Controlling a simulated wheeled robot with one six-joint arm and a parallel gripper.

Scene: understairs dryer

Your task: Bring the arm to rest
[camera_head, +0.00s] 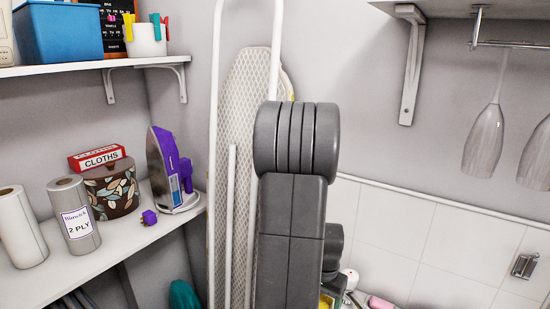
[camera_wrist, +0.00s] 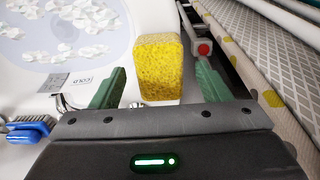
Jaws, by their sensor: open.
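My arm (camera_head: 290,220) stands upright in the middle of the head view, in front of the ironing board. It hides most of my gripper there. In the wrist view my gripper (camera_wrist: 161,78) is open, its two green fingers spread apart. A yellow sponge (camera_wrist: 160,68) shows between the fingers, with a gap on each side. Nothing is seen gripped; how far the sponge is from the fingertips I cannot tell. A bit of yellow also shows low in the head view, beside my arm.
The patterned ironing board (camera_head: 228,160) leans close behind my arm. The left shelf holds a purple iron (camera_head: 172,170), a box of cloths (camera_head: 97,157) and paper rolls (camera_head: 74,215). Glasses (camera_head: 485,140) hang at right. A blue-handled brush (camera_wrist: 28,130) lies left of my gripper.

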